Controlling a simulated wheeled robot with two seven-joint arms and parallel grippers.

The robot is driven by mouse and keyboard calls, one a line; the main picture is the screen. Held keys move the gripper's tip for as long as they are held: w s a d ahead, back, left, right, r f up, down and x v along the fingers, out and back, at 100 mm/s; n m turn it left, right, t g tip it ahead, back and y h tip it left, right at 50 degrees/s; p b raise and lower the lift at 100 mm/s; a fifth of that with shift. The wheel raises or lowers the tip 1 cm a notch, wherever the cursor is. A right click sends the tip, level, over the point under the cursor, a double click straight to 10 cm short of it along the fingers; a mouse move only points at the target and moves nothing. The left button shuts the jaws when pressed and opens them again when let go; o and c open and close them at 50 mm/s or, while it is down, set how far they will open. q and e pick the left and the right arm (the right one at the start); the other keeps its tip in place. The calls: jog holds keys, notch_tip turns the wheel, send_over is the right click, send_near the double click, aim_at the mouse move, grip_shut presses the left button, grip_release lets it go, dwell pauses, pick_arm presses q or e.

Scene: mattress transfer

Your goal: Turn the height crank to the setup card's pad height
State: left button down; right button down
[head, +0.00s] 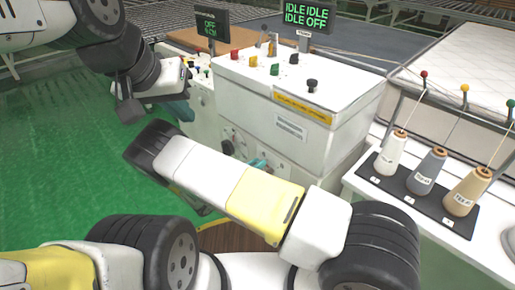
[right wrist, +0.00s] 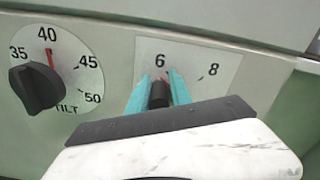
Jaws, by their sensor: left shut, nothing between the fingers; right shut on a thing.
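The height control shows in the right wrist view as a dark knob (right wrist: 158,95) on a pale scale plate (right wrist: 207,65) marked 6 and 8. A red pointer tip shows just under the 6. My right gripper (right wrist: 160,86) is shut on this knob, one teal finger on each side. In the head view my right gripper (head: 263,164) is at the front of the white machine (head: 290,100), and my forearm hides part of that face. My left gripper (head: 181,107) is shut and empty near the machine's left end. I cannot make out a setup card.
A tilt dial (right wrist: 38,85) sits left of the height knob, its red mark near 40. Two displays (head: 306,14) stand behind buttons on the machine top. Thread cones (head: 427,172) stand on a black tray at right. Green floor (head: 60,150) is open at left.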

jog(key=n, duration=0.1)
jog(key=f+n, duration=0.1)
jog(key=n, duration=0.1)
jog(key=shift+w+a+f+n, duration=0.25)
jog(key=shift+a+f+n, duration=0.1)
jog(key=shift+f+n, duration=0.05)
jog(key=shift+s+d+f+n, duration=0.1)
jog(key=shift+f+n, duration=0.55)
jog(key=shift+n, duration=0.85)
jog(key=shift+s+d+f+n, duration=0.1)
jog(key=shift+f+n, duration=0.6)
jog(key=shift+n, duration=0.8)
jog(key=shift+s+f+n, duration=0.1)
jog(key=shift+f+n, duration=0.55)
jog(key=shift+n, duration=0.85)
jog(key=shift+d+f, duration=0.1)
jog(key=shift+f, duration=0.05)
jog(key=c, duration=1.3)
grip_release()
jog(key=shift+r, duration=0.2)
jog(key=v, duration=0.7)
jog(key=shift+s+a, duration=0.25)
jog(key=shift+a, duration=0.05)
